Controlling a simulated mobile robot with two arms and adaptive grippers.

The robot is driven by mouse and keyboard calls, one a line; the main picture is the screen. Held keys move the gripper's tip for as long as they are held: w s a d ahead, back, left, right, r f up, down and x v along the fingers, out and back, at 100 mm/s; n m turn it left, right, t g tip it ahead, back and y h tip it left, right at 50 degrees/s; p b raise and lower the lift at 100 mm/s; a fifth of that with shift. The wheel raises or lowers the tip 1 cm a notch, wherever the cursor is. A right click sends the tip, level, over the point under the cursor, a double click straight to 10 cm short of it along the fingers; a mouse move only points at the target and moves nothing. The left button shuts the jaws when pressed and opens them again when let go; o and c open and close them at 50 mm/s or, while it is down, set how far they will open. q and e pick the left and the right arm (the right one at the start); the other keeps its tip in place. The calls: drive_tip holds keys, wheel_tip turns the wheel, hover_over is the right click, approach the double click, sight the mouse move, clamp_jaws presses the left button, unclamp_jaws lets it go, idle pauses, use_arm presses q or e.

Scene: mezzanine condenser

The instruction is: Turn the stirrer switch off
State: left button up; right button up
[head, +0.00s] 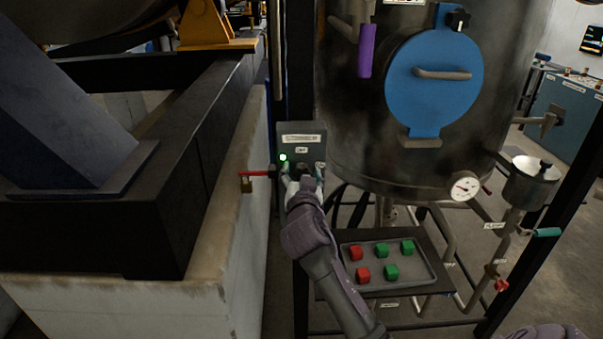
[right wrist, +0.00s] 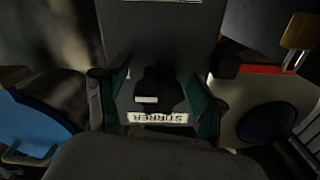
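The dark grey stirrer switch box (head: 302,134) is mounted upright left of the steel vessel. It has white labels and a lit green lamp (head: 283,157). My right gripper (head: 304,183) is at the lower part of the box and hides much of the switch in the head view. In the right wrist view, the black switch knob (right wrist: 155,88) with a white mark sits between the two fingers of my right gripper (right wrist: 160,100), with gaps on both sides. The STIRRER label (right wrist: 158,118) reads upside down there. My left gripper is not in view.
A red lever with a brass padlock (head: 246,185) is just left of the box, beside a concrete plinth (head: 243,200). A tray (head: 424,283) with red and green blocks lies below right. The steel vessel (head: 350,130) with a blue hatch (head: 425,100) stands close on the right.

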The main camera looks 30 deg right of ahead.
drive_tip(key=c, duration=1)
drive_tip(key=shift+n, duration=0.4)
drive_tip(key=n+p, duration=0.1)
drive_tip(key=n, duration=0.2)
drive_tip(key=shift+n+p, duration=0.3)
drive_tip(key=shift+n, duration=0.1)
drive_tip(key=n+p, duration=0.1)
drive_tip(key=n, duration=0.1)
drive_tip(key=n+p, duration=0.1)
drive_tip(key=n, duration=0.1)
drive_tip(key=shift+s+d+r+n, duration=0.1)
drive_tip(key=shift+d+r+n, duration=0.05)
drive_tip(key=shift+n, duration=0.15)
drive_tip(key=n+p, duration=0.2)
drive_tip(key=n, duration=0.3)
drive_tip(key=shift+r, duration=0.1)
drive_tip(key=shift+d+n+p, duration=0.1)
drive_tip(key=shift+n+p, duration=0.95)
drive_tip(key=shift+n, duration=1.05)
